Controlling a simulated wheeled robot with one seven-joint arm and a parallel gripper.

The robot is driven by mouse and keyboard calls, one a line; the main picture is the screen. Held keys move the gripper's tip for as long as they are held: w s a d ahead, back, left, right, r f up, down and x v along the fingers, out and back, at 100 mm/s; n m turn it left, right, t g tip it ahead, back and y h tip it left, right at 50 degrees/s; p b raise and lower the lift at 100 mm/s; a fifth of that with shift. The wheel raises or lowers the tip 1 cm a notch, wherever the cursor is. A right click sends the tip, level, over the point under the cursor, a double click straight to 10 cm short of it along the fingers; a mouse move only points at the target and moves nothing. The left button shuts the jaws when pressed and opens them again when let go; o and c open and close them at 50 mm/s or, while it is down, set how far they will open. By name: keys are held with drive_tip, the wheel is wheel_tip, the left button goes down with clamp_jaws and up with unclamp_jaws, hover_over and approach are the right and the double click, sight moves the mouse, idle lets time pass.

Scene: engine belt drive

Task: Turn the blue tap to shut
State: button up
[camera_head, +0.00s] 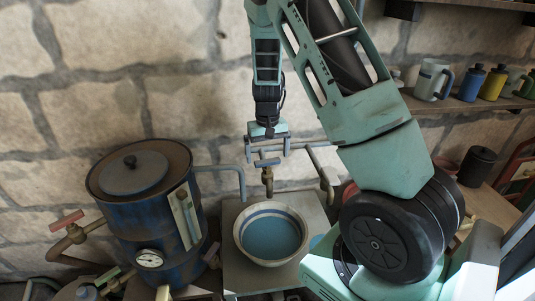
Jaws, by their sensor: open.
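The blue tap (267,163) has a blue-grey cross handle on a brass spout and hangs at the end of a pipe above a bowl. My gripper (267,150) points down right over the tap handle. Its two fingers are spread apart, one on the left and one on the right of the handle. No thing is held between them. I cannot tell whether the fingers touch the handle or stay just above it.
A cream bowl (243,243) with blue liquid stands on a grey slab below the tap. A blue boiler (150,215) with a gauge and a red tap (66,221) stands at left. A shelf at upper right holds a mug (430,79) and bottles. A stone wall is behind.

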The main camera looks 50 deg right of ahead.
sight(268, 160)
drive_tip(key=shift+f, duration=0.9)
drive_tip(key=shift+c, duration=0.3)
drive_tip(key=c, duration=0.9)
drive_tip(key=shift+m, duration=0.9)
drive_tip(key=shift+c, duration=0.2)
drive_tip(key=o, duration=1)
wheel_tip(268, 160, up, 18)
drive_tip(key=b, duration=0.3)
drive_tip(key=shift+f+b, duration=0.25)
drive_tip(key=shift+b, duration=0.1)
